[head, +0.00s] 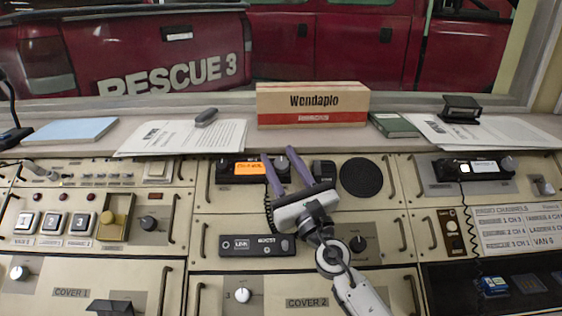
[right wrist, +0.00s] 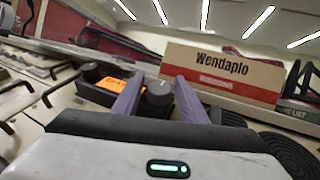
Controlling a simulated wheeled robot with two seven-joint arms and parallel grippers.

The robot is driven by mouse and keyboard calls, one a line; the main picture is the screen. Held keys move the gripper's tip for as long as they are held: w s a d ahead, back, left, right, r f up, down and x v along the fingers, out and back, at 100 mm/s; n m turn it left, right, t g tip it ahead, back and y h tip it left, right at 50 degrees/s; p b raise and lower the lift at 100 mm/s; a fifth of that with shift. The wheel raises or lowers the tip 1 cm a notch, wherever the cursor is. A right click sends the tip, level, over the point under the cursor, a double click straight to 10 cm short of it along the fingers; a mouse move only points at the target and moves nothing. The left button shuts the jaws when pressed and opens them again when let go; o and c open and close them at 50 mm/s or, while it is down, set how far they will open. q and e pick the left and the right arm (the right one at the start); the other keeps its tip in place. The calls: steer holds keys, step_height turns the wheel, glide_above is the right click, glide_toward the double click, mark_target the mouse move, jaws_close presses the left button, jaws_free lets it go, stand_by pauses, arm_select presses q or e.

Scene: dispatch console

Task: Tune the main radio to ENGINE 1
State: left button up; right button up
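A black radio with a lit orange display (head: 249,168) is set in the upper middle of the console; its display also shows in the right wrist view (right wrist: 115,85). The display text is too small to read. A dark round knob (right wrist: 159,94) stands at the radio's right end. My right gripper (head: 283,168) is open, its two purple fingers pointing at the radio. In the right wrist view the fingers (right wrist: 157,95) lie either side of the knob, with gaps visible; I cannot tell how deep they reach. My left gripper is out of view.
A second radio (head: 473,168) and a radio channels card (head: 515,228) are at the right. A Wendaplo box (head: 312,104) stands on the ledge behind. A round speaker grille (head: 361,177) is right of the gripper. A coiled cord (head: 269,207) hangs beside it.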

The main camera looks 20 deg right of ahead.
steer(key=shift+o, duration=0.3)
steer(key=shift+s+f, duration=0.25)
steer(key=shift+s, duration=0.05)
steer(key=b+v, duration=0.1)
steer(key=v, duration=0.7)
steer(key=shift+s+d+f, duration=0.1)
steer(key=shift+s+f, duration=0.05)
steer(key=shift+s, duration=0.6)
steer(key=shift+f, duration=0.1)
